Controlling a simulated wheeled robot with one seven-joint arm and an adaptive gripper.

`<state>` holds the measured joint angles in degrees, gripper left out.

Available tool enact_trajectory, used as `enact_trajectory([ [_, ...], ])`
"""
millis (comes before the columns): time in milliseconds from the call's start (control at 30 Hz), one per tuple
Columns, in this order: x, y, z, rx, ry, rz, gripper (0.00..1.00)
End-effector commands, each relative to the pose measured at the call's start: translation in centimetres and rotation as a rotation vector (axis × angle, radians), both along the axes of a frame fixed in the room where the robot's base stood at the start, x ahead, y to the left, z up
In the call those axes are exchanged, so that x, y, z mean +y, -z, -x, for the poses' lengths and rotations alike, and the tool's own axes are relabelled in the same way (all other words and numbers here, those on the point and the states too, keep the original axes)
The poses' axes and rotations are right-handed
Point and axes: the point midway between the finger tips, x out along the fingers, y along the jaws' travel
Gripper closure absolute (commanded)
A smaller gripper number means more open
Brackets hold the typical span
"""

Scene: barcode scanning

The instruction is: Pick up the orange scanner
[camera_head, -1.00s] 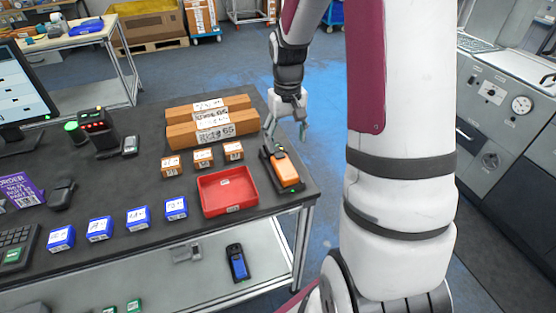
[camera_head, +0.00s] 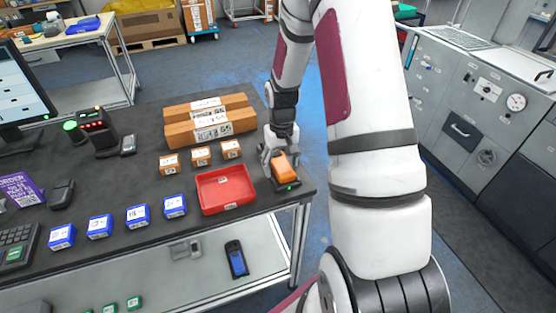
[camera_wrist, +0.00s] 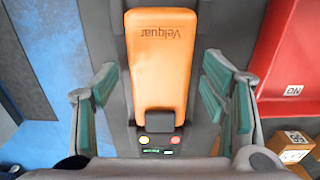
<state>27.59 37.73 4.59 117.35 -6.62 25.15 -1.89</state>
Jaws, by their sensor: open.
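The orange scanner (camera_head: 285,168) rests in its dark cradle (camera_head: 289,187) at the right end of the dark table. In the wrist view the orange scanner (camera_wrist: 160,62) fills the middle, with small lit buttons below it on the cradle. My gripper (camera_head: 281,157) is directly over the scanner. In the wrist view the green-padded fingers of my gripper (camera_wrist: 158,108) are open, one on each side of the scanner, with a gap on both sides. In the head view the fingers are partly hidden behind the scanner.
A red tray (camera_head: 226,208) sits just left of the cradle. Small brown boxes (camera_head: 201,157), long brown boxes (camera_head: 211,127) and blue boxes (camera_head: 137,216) stand further left. The table's right edge is close to the cradle, with open floor beyond.

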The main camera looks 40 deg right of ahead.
Motion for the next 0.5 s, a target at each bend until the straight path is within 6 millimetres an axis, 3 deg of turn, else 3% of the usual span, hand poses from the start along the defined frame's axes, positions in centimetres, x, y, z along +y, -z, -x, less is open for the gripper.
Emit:
enact_trajectory([
  [167, -0.01, -0.03, -0.02, 0.000, 0.000, 0.000, 0.36],
  [400, 0.01, -0.04, -0.01, 0.000, 0.000, 0.000, 0.90],
  [500, 0.00, -0.07, -0.04, -0.001, 0.000, 0.000, 0.93],
])
